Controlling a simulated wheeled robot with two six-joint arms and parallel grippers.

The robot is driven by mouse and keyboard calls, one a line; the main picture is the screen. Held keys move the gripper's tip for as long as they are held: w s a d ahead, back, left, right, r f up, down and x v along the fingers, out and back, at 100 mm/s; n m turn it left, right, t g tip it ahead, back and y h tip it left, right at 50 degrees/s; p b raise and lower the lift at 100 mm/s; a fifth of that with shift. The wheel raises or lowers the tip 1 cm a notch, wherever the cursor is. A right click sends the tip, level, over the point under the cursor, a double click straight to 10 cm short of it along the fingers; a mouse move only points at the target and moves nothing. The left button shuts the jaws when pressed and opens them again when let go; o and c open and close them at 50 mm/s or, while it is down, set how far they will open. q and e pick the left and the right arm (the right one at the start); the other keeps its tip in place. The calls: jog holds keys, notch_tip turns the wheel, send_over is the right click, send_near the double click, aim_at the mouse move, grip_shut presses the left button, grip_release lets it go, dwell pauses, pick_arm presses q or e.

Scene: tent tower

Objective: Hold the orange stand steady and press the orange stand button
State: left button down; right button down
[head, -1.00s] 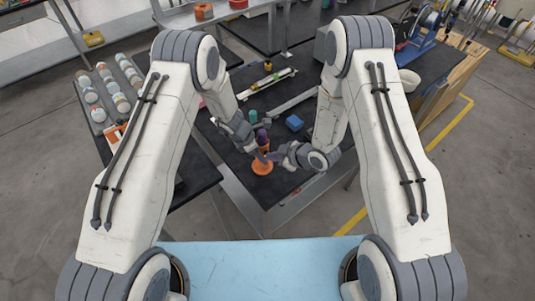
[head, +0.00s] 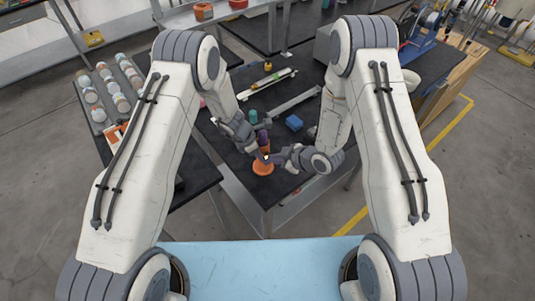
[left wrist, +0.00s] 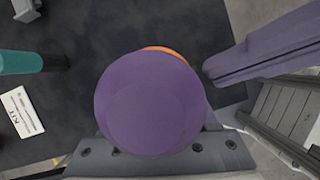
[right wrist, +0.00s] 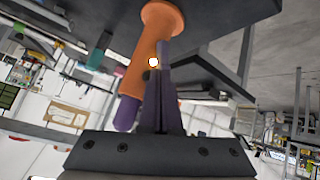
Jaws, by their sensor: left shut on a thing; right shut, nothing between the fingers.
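The orange stand (head: 263,169) is upright near the front corner of the dark table. It has a round base, an orange column and a purple rounded top (head: 262,136). The top fills the middle of the left wrist view (left wrist: 150,105) and hides the left fingertips. My left gripper (head: 257,149) is shut on the stand. My right gripper (head: 274,158) is shut and empty. In the right wrist view its fingertips (right wrist: 164,50) are beside the orange column (right wrist: 140,75), close to a bright white round spot, apparently the button (right wrist: 152,62). I cannot tell whether they touch it.
A teal cylinder (head: 253,116) stands behind the stand, and a blue block (head: 294,122) lies to its right. A pale rail with yellow parts (head: 268,82) lies farther back. A white card (left wrist: 21,111) lies on the table. The table's front edge is close to the stand.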

jog(key=shift+s+d, duration=0.15)
jog(key=shift+s, duration=0.15)
pick_arm(q)
jog(key=shift+a, duration=0.1)
jog(key=shift+w, duration=0.1)
pick_arm(e)
jog(key=s+d, duration=0.1)
jog(key=s, duration=0.2)
jog(key=s+d, duration=0.1)
jog(key=shift+s+d, duration=0.2)
jog(key=shift+d, duration=0.1)
dwell(0.5)
pick_arm(q)
jog(key=shift+c, duration=0.5)
grip_release()
